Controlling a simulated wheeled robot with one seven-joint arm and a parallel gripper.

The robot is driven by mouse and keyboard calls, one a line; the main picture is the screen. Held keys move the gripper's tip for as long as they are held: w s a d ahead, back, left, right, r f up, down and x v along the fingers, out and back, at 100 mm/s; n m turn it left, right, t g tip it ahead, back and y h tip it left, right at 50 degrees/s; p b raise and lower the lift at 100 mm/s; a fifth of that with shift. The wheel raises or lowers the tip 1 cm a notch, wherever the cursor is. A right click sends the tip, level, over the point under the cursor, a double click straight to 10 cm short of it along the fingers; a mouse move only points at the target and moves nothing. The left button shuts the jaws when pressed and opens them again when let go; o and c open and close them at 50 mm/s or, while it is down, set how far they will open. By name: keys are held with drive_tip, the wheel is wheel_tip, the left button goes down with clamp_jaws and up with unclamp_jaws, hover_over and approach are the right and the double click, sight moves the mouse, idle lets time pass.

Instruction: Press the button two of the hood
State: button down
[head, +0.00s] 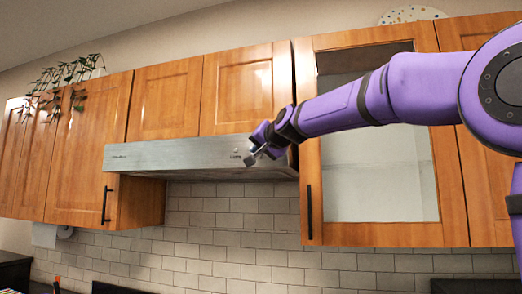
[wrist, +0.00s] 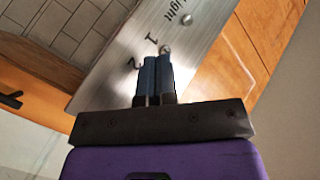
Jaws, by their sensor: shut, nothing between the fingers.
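The hood (head: 170,154) is a brushed metal strip under the wooden cabinets in the head view. A round button (wrist: 187,19) sits by "Light" and another (wrist: 165,49) by "1". The button by "2" does not show; my fingers cover the area beside that label. My gripper (wrist: 157,60) is shut and empty, its fingertips at the panel just below the "1" button. I cannot tell whether they touch it. In the head view my gripper (head: 250,159) is at the hood's right end.
Wooden cabinets (head: 166,101) flank and top the hood. A glass-fronted cabinet door (head: 377,172) with a dark handle is to the right, behind my arm. A tiled wall (head: 226,221) lies below the hood. The space below the hood looks clear.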

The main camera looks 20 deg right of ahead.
drive_tip(key=shift+s, duration=0.1)
drive_tip(key=s+a, duration=0.1)
drive_tip(key=s, duration=0.1)
drive_tip(key=s+a, duration=0.2)
drive_tip(key=shift+s+a, duration=0.25)
drive_tip(key=shift+s, duration=0.05)
drive_tip(key=c, duration=1.8)
unclamp_jaws()
